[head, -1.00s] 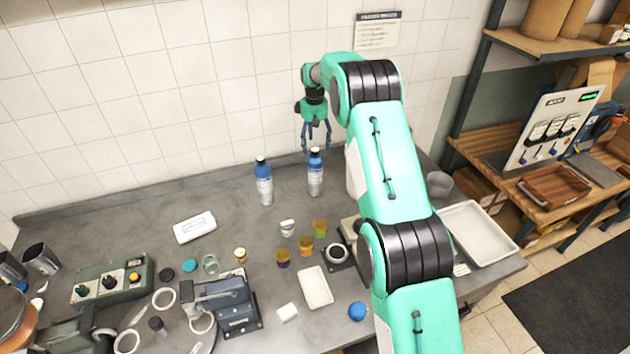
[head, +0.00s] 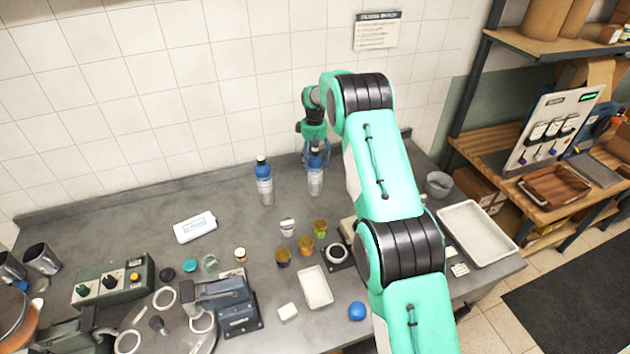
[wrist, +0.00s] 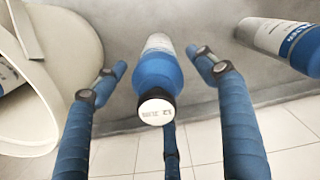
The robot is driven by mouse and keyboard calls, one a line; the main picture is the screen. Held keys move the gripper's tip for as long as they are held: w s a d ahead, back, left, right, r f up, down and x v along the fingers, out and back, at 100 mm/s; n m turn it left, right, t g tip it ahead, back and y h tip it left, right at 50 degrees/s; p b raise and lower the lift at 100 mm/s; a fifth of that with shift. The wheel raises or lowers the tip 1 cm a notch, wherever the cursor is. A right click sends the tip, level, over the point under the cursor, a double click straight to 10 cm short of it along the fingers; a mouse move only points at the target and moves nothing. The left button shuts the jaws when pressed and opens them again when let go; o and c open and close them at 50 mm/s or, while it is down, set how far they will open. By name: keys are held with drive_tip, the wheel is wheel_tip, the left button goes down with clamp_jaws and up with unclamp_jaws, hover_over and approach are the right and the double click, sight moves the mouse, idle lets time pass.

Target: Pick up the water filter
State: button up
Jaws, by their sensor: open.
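I cannot read which thing is the water filter. My gripper (head: 316,160) is open and points down over the right bottle. In the wrist view the right bottle (wrist: 157,75) lies between the spread blue fingers, with gaps on both sides and its printed cap facing the camera. The left bottle (wrist: 285,42) is outside the fingers in that view.
A large cream rounded object (wrist: 75,45) stands close to the fingers in the wrist view; my arm hides it in the head view. Small jars (head: 305,244), a white box (head: 195,227) and a white tray (head: 315,287) are nearer the front. The tiled wall is close behind.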

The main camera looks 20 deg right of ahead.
sight(315, 172)
drive_tip(key=shift+s+d+f+p, duration=0.1)
drive_tip(key=shift+f+p, duration=0.2)
drive_tip(key=shift+f, duration=2.25)
clamp_jaws()
